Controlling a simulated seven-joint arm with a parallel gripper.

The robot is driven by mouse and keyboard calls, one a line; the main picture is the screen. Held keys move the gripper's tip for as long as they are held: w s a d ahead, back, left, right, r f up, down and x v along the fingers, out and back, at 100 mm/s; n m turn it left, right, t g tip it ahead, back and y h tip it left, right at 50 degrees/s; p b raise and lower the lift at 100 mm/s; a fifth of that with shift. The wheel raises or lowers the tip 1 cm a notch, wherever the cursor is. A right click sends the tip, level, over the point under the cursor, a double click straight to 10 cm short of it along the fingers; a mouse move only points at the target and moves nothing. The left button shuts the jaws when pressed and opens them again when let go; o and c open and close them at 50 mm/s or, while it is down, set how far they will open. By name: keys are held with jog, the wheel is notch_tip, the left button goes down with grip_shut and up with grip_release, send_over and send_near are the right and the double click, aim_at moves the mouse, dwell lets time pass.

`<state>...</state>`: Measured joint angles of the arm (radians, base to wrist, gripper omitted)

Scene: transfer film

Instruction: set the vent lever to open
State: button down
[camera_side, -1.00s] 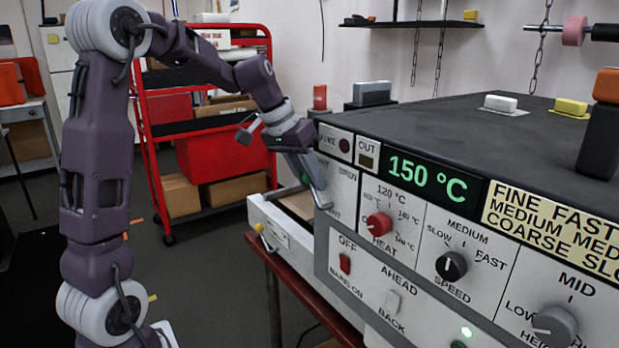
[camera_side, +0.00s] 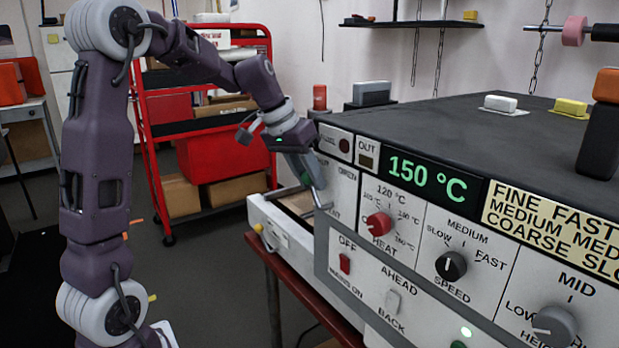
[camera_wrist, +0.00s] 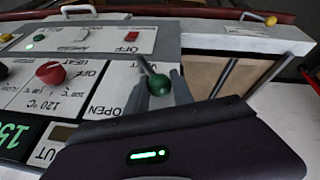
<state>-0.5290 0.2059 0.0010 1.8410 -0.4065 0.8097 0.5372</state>
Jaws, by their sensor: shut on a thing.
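The vent lever is a thin metal rod with a green ball knob (camera_wrist: 159,85) on the white vent panel, in the wrist view. The word OPEN (camera_wrist: 92,111) is printed to the left of the knob there; the lever leans from its pivot towards the gripper and does not visibly point at OPEN. My gripper (camera_wrist: 160,90) is shut on the knob, with grey fingers on either side of it. In the side view my gripper (camera_side: 318,192) is at the panel's left end and hides most of the lever. The OPEN label (camera_side: 348,171) shows just right of it.
The red heat knob (camera_side: 379,224) is close to the right of the vent panel, with the speed knob (camera_side: 451,266) beyond. The red switch (camera_side: 345,263) is below. A red cart (camera_side: 150,130) stands behind my arm.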

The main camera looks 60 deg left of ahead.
jog(key=y, duration=0.1)
jog(key=d+y, duration=0.1)
jog(key=shift+d+r+m+y, duration=0.25)
jog(key=shift+r+m+y, duration=0.05)
jog(key=shift+r, duration=0.1)
jog(key=shift+d+r+m+y, duration=0.2)
jog(key=shift+d+m+y, duration=0.1)
jog(key=shift+d+y, duration=0.75)
jog(key=shift+s+d+f+m+t+y, duration=0.2)
jog(key=shift+d+y, duration=0.35)
jog(key=shift+y, duration=0.55)
jog(key=shift+w+d+f+m+t+y, duration=0.15)
jog(key=shift+d+m+y, duration=0.35)
jog(key=shift+y, duration=0.65)
jog(key=shift+s+d+f+m+t+y, duration=0.1)
jog(key=shift+d+y, duration=0.55)
jog(key=shift+y, duration=0.45)
jog(key=c, duration=1.1)
grip_release()
